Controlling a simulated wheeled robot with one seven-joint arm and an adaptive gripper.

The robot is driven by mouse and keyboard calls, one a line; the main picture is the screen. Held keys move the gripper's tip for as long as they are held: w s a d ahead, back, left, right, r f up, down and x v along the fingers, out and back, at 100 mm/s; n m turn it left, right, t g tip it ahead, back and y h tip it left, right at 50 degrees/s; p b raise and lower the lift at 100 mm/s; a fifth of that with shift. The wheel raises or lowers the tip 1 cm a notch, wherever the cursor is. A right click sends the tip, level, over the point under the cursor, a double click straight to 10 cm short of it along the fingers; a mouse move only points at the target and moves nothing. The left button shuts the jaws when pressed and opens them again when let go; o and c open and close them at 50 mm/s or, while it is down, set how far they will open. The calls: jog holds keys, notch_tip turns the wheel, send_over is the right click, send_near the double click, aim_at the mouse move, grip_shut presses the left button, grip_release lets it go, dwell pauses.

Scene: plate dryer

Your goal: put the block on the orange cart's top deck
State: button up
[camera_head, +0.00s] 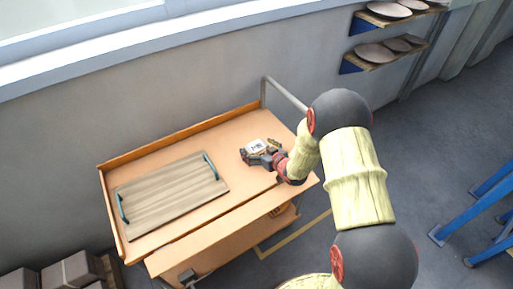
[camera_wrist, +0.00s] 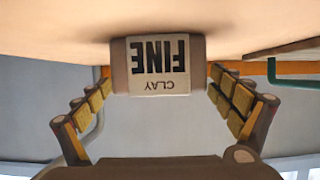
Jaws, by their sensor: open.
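The block (camera_wrist: 160,65) is brown with a pale label reading "FINE CLAY", upside down in the wrist view. It rests on the tan top deck of the orange cart (camera_head: 190,222). In the head view the block (camera_head: 257,145) shows as a small pale patch near the deck's right end. My gripper (camera_head: 259,150) is low over the deck at the block. In the wrist view the open fingers of my gripper (camera_wrist: 160,80) stand on either side of the block, with a small gap at each side.
A wooden tray (camera_head: 170,195) with teal handles lies on the left of the deck. A grey rail (camera_head: 285,94) rises at the cart's far right end. Wall shelves with plates (camera_head: 375,53) are at upper right, brown boxes (camera_head: 72,272) at lower left, and blue legs (camera_head: 475,210) at right.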

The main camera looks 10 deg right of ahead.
jog(key=shift+s+d+r, duration=0.1)
jog(key=shift+s+r, duration=0.15)
jog(key=shift+r, duration=0.05)
jog(key=p+v, duration=0.4)
jog(key=v, duration=0.7)
jog(key=s+d+r+m+g+h, duration=0.1)
jog(key=s+d+r+h, duration=0.15)
jog(key=r, duration=0.75)
jog(key=s+d+r+m+g+h, duration=0.1)
jog(key=s+d+r+g+h, duration=0.15)
jog(key=r, duration=0.65)
jog(key=s+a+r+g, duration=0.1)
jog(key=s+a+r, duration=0.1)
jog(key=s, duration=0.6)
jog(key=s+a+r+m+g, duration=0.1)
jog(key=s+a+r, duration=0.2)
jog(key=s, duration=0.6)
jog(key=s+a+r+g, duration=0.1)
jog(key=s+a+r, duration=0.2)
jog(key=s, duration=0.6)
jog(key=shift+r+m+g+y, duration=0.3)
jog(key=shift+r+g+y, duration=0.1)
jog(key=shift+r, duration=0.5)
jog(key=shift+a, duration=0.1)
jog(key=shift+c, duration=0.6)
